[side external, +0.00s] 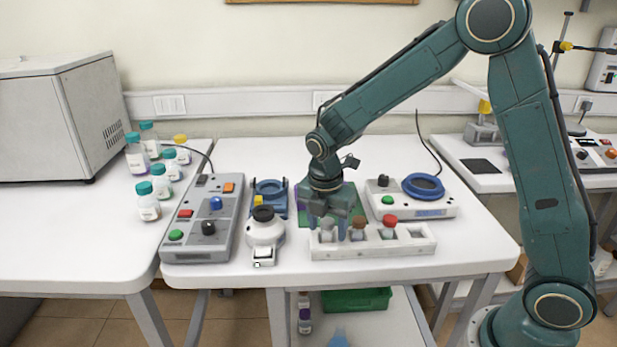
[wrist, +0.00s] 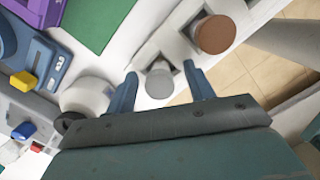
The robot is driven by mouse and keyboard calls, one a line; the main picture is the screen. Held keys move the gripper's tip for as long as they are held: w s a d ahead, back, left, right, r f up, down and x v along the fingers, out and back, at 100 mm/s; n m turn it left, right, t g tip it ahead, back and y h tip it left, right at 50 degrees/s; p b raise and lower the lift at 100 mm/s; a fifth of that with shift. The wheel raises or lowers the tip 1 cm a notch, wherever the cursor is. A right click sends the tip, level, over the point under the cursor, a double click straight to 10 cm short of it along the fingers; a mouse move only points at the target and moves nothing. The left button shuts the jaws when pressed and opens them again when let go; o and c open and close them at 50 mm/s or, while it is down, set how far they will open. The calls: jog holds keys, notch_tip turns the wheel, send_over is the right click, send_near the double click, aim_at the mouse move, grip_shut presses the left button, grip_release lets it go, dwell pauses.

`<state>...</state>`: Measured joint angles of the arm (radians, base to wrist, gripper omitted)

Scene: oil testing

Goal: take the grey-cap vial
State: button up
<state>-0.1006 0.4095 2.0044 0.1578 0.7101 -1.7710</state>
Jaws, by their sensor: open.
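The grey-cap vial (side external: 327,226) stands in the leftmost slot of the white rack (side external: 372,250) in the side external view. In the wrist view the grey cap (wrist: 159,82) lies between the two blue fingers of my gripper (wrist: 164,90). In the side external view my gripper (side external: 335,222) is low over the rack's left end. It is open, with one finger on each side of the cap. Whether a finger touches the cap I cannot tell. The vial's lower body is hidden in the rack.
A brown-cap vial (side external: 358,224) and a red-cap vial (side external: 389,222) stand in the same rack to the right. A white device with a black knob (side external: 264,228) is close on the left. A blue-ringed device (side external: 423,187) stands behind right. The rack's right end slot is empty.

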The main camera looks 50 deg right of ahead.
aim_at(328, 220)
jog(key=shift+c, duration=0.2)
jog(key=c, duration=1)
jog(key=shift+r, duration=0.1)
notch_tip(328, 220, up, 20)
dwell(0.8)
